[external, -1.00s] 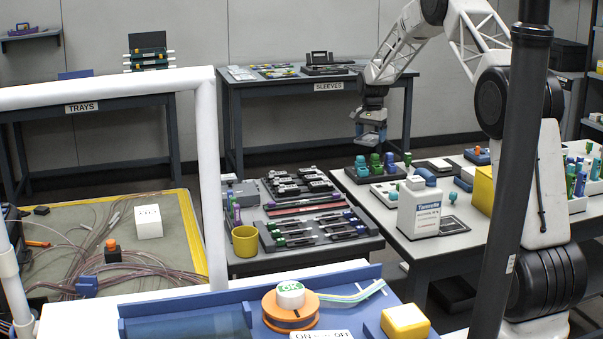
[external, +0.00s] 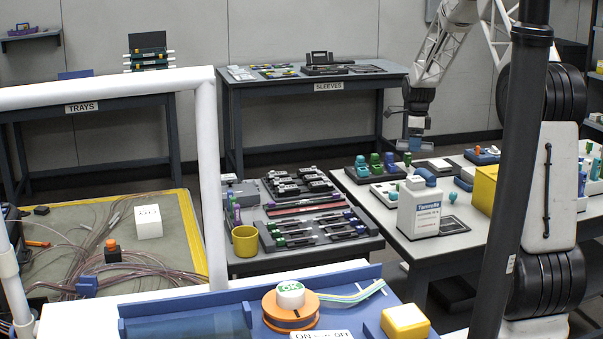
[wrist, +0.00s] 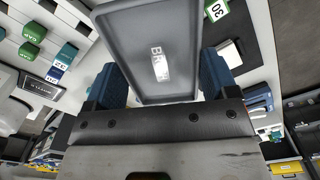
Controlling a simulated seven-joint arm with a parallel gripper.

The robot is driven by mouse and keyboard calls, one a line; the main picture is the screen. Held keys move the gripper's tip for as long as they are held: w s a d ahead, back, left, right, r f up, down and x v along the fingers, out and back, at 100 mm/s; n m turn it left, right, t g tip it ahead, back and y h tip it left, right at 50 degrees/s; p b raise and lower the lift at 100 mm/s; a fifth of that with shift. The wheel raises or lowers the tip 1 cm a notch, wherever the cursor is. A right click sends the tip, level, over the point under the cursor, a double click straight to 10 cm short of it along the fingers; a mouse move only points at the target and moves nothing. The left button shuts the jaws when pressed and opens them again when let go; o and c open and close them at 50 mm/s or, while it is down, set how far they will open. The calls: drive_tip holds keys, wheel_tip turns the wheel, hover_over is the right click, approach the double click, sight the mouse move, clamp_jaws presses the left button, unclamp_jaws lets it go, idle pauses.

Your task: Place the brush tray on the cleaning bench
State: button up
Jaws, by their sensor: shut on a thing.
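The brush tray (wrist: 150,35) is a shallow grey tray with a raised rim and a white label starting "BR". It fills the upper middle of the wrist view. My gripper (external: 415,143) is shut on it, with a blue finger on each side of the tray. In the external view my gripper is above the far part of the right-hand bench (external: 447,246), and the tray is too small there to make out clearly. This bench carries cleaning items, but no bench name is readable on it.
On the right-hand bench stand a white solvent bottle (external: 420,207), a yellow box (external: 485,188) and racks of green and blue capped bottles (external: 375,163). A dark mat (external: 453,224) lies beside the white bottle. A black post (external: 513,170) stands in the foreground.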

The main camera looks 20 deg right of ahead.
drive_tip(key=s+d+m, duration=0.5)
drive_tip(key=s+m, duration=0.6)
drive_tip(key=s, duration=0.2)
drive_tip(key=shift+s+m, duration=0.4)
hover_over(445, 190)
drive_tip(key=shift+d+f, duration=0.1)
drive_tip(key=shift+f, duration=2.9)
drive_tip(key=shift+f, duration=0.15)
drive_tip(key=shift+f, duration=1.75)
drive_tip(key=shift+f, duration=0.15)
drive_tip(key=o, duration=0.7)
